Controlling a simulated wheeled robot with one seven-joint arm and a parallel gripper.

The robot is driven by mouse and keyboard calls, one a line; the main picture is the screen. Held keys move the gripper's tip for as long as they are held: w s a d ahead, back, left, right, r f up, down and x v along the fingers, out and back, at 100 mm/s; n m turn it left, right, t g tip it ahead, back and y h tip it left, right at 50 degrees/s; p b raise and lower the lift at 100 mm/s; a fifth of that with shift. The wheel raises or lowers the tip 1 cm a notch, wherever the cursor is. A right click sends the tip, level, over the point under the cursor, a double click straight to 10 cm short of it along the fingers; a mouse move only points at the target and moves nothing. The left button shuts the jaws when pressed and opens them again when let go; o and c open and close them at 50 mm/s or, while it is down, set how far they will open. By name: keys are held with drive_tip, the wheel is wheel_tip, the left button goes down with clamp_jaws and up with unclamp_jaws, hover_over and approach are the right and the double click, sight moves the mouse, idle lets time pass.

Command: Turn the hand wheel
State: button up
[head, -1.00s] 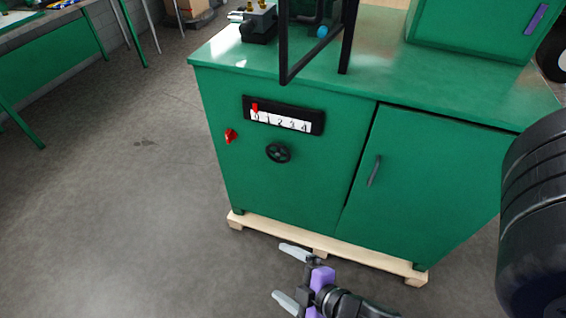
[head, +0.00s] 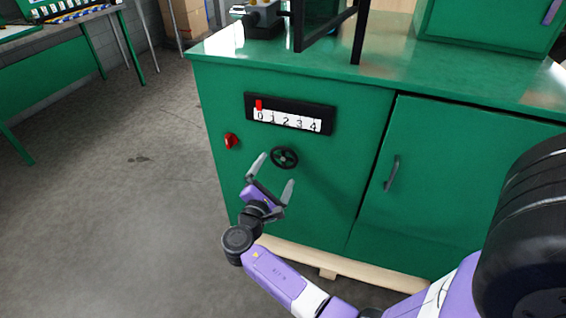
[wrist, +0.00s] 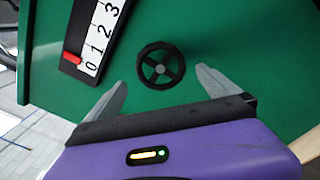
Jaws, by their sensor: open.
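The black hand wheel (head: 284,157) is on the front of the green cabinet (head: 300,200), below a scale plate (head: 288,118) marked 0 to 4. The scale's red pointer (head: 259,104) stands at 0. My gripper (head: 275,170) is open in front of the cabinet, just below and left of the wheel in the head view. In the wrist view the hand wheel (wrist: 161,65) shows whole, ahead of and between the two spread fingers (wrist: 160,90). The fingers appear apart from the wheel, with nothing between them.
A red knob (head: 231,141) is left of the wheel. A cabinet door with a handle (head: 391,173) is to the right. The cabinet stands on a wooden pallet (head: 350,268). Open floor lies to the left, with a green table (head: 50,70) beyond.

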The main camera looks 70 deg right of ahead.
sight(283, 160)
drive_tip(key=d, duration=0.7)
drive_tip(key=shift+w+d, duration=0.1)
drive_tip(key=shift+w, duration=0.15)
drive_tip(key=c, duration=1.2)
drive_tip(key=shift+f+b, duration=0.1)
drive_tip(key=shift+b, duration=0.2)
